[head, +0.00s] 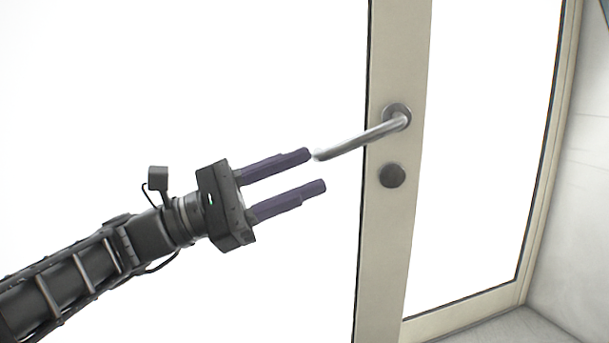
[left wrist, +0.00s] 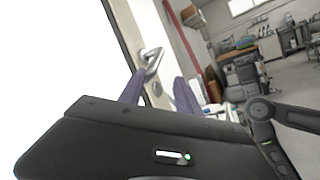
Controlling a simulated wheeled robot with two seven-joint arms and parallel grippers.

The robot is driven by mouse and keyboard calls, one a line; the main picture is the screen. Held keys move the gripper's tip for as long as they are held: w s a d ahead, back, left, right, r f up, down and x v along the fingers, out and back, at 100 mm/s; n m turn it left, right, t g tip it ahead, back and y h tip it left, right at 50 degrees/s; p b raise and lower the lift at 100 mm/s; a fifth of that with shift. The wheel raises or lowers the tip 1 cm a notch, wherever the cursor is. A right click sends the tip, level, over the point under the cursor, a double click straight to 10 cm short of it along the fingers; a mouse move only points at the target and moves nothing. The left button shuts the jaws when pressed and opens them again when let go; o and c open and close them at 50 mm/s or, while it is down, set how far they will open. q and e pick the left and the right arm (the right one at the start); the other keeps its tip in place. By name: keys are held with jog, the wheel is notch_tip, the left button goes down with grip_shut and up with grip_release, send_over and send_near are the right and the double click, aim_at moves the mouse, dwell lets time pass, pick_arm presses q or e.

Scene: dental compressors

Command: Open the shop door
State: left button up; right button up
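The shop door (head: 383,250) has a pale beige frame around large bright glass panes. A silver lever handle (head: 362,140) sticks out to the left from its round plate, with a dark round lock (head: 392,175) below it. My left gripper (head: 318,170) is open and empty, with its purple fingers pointing at the handle's free end. The upper fingertip is very close to the handle tip; I cannot tell whether they touch. In the left wrist view the handle (left wrist: 152,62) shows beyond and between the two fingers. My right gripper is not in view.
A pale wall (head: 575,200) stands to the right of the door, with grey floor (head: 500,330) at its foot. The left wrist view shows a room with a dark cabinet (left wrist: 243,75) and cluttered benches at the right, away from the handle.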

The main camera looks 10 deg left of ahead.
pick_arm(q)
jog(key=s+a+f+b, duration=0.1)
jog(key=s+a+b, duration=0.4)
jog(key=shift+f, duration=0.35)
dwell(0.4)
jog(key=shift+s+a, duration=0.1)
jog(key=shift+c, duration=0.4)
